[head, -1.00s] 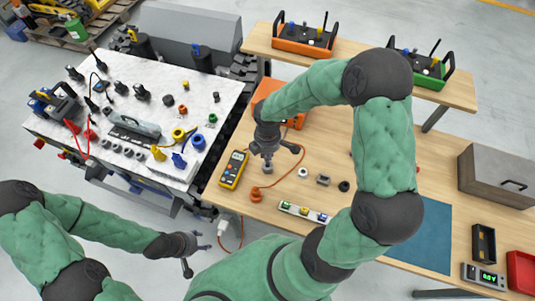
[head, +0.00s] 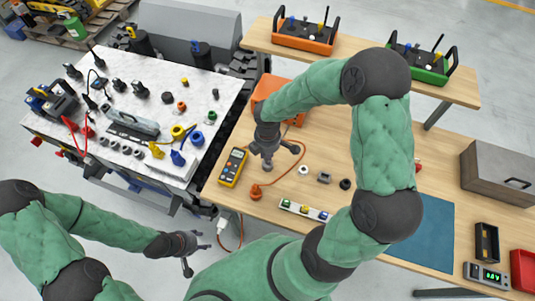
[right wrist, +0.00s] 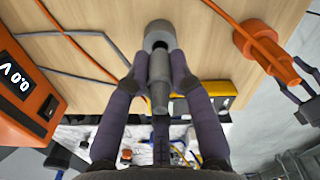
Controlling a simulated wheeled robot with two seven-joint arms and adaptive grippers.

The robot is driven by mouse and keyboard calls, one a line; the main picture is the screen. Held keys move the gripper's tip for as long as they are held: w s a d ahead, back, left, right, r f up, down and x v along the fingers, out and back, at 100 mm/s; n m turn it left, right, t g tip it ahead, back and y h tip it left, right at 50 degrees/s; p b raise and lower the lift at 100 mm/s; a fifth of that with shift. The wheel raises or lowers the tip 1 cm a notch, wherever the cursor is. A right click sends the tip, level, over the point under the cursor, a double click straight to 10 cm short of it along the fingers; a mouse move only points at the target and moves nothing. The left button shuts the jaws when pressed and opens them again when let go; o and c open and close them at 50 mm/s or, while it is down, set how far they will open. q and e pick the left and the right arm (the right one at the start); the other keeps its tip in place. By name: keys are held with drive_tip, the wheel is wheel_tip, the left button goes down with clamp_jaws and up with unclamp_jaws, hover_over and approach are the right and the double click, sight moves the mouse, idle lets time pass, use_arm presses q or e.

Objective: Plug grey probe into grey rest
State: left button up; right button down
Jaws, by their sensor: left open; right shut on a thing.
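My right gripper (head: 269,151) is over the wooden table near its left end. In the right wrist view (right wrist: 158,72) its two dark fingers are shut on the grey probe (right wrist: 159,92), a slim stepped cylinder. The grey rest (right wrist: 158,29), a thick round piece with a dark opening, is right at the far end of the probe. The probe end overlaps the opening, and I cannot tell how deep it sits. In the head view the rest (head: 268,167) is partly hidden below the gripper. My left gripper (head: 187,247) is open and empty at the lower left, away from the table.
A white ring (head: 303,169), a grey block (head: 324,177) and a black piece (head: 345,184) stand to the right. The orange case (head: 268,92) is behind.

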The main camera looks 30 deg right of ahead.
drive_tip(key=shift+f+b, duration=0.85)
drive_tip(key=shift+f, duration=0.35)
drive_tip(key=c, duration=1)
unclamp_jaws()
drive_tip(key=shift+r, duration=0.15)
wheel_tip(320, 180, up, 12)
drive_tip(key=shift+f, duration=0.1)
